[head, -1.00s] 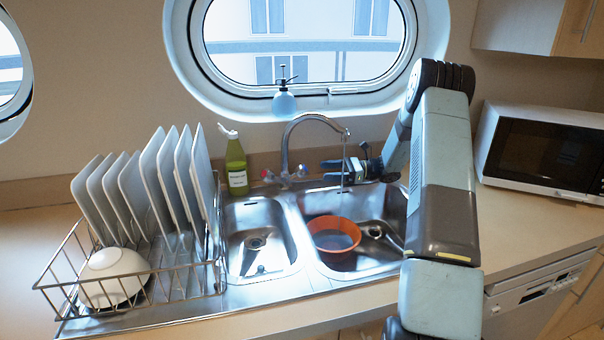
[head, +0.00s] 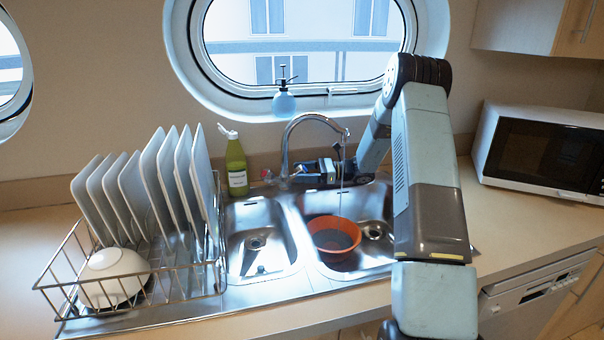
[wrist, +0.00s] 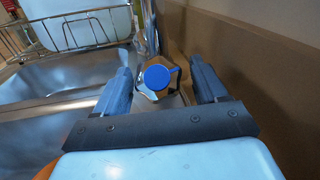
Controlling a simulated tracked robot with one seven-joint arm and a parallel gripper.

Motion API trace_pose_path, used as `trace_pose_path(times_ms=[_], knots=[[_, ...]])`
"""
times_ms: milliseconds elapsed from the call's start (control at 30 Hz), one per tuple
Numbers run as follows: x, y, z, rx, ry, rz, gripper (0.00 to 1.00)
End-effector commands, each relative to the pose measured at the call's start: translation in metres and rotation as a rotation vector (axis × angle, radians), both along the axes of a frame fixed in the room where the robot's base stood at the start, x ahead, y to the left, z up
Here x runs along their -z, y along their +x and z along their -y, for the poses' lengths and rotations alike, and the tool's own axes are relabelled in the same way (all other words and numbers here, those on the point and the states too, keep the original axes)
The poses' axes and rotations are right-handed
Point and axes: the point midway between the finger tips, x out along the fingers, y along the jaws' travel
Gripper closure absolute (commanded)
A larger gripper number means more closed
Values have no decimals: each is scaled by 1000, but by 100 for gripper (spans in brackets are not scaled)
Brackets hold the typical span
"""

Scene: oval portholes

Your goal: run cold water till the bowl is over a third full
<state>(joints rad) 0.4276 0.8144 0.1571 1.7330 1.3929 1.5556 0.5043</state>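The orange bowl (head: 313,226) stands upright in the right-hand sink basin (head: 377,205), under the curved tap (head: 287,150). A thin stream of water (head: 342,178) falls from the spout towards the bowl. A grey surface that looks like water shows inside the bowl; its exact level is hard to tell. The red tap knob (head: 267,174) is on the left of the tap. The blue tap knob (wrist: 157,77) lies between the fingers of my gripper (wrist: 160,66), with a gap on both sides. My gripper (head: 312,169) is open; in the head view it hides most of the blue knob.
A dish rack (head: 190,280) with several plates and a white bowl (head: 113,275) stands left of the sink. A green bottle (head: 236,165) is behind the empty left basin (head: 258,225). A blue spray bottle (head: 284,103) is on the porthole sill. A microwave (head: 540,150) stands on the right.

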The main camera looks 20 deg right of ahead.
Motion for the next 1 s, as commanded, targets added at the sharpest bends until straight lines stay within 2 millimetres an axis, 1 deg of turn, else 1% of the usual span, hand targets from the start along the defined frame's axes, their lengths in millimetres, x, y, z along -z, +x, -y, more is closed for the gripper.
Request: trace_pose_path(times_ms=[33,67,533,633,833,1000], knots=[[0,0,0,0,0,0,32],[0,0,0,0,0,0,35],[0,0,-1,-1,0,0,79],[0,0,0,12,3,-12,79],[0,-1,-1,118,34,-120,79],[0,0,-1,156,46,-160,79]])
